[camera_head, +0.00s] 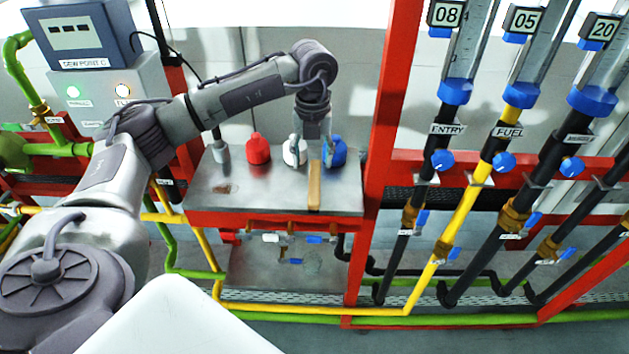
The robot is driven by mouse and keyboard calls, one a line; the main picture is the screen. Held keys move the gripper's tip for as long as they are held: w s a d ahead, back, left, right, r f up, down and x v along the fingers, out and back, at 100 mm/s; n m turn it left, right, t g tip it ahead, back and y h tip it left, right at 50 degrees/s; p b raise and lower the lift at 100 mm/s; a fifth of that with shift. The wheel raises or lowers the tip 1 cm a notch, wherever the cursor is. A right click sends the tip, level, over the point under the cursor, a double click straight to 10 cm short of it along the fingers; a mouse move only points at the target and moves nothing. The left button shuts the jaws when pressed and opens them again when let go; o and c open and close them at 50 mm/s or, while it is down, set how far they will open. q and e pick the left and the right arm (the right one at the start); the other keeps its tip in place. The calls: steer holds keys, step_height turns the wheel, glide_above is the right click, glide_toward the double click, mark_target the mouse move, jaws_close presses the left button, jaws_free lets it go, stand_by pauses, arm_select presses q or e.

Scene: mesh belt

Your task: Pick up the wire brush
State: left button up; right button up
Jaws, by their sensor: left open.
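A long tan, wooden-looking piece (314,188), which looks like the wire brush, lies on the grey metal shelf top (250,198) and points toward its front edge. Its far end is hidden by my gripper, and I cannot see bristles. My left gripper (312,158) points down over the far end of this piece. Its fingers are apart, one on each side as seen from here. I cannot tell whether they touch it. My right gripper is out of view.
A red bottle (258,149), a white bottle (290,152) and a blue bottle (338,152) stand along the back of the shelf, the last two close to my gripper. A red post (385,130) rises at the right. The shelf's front left is mostly clear.

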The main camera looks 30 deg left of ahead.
mark_target(315, 178)
arm_select(q)
steer(key=f, duration=0.2)
steer(key=shift+w+f, duration=0.35)
steer(key=shift+w+f+p, duration=0.1)
steer(key=shift+f+p, duration=0.85)
steer(key=shift+p, duration=0.1)
step_height(315, 178, down, 3)
steer(key=shift+r+p, duration=0.2)
steer(key=shift+p, duration=0.3)
steer(key=shift+w+a+f, duration=0.1)
steer(key=shift+f, duration=0.5)
steer(key=c, duration=0.5)
jaws_close()
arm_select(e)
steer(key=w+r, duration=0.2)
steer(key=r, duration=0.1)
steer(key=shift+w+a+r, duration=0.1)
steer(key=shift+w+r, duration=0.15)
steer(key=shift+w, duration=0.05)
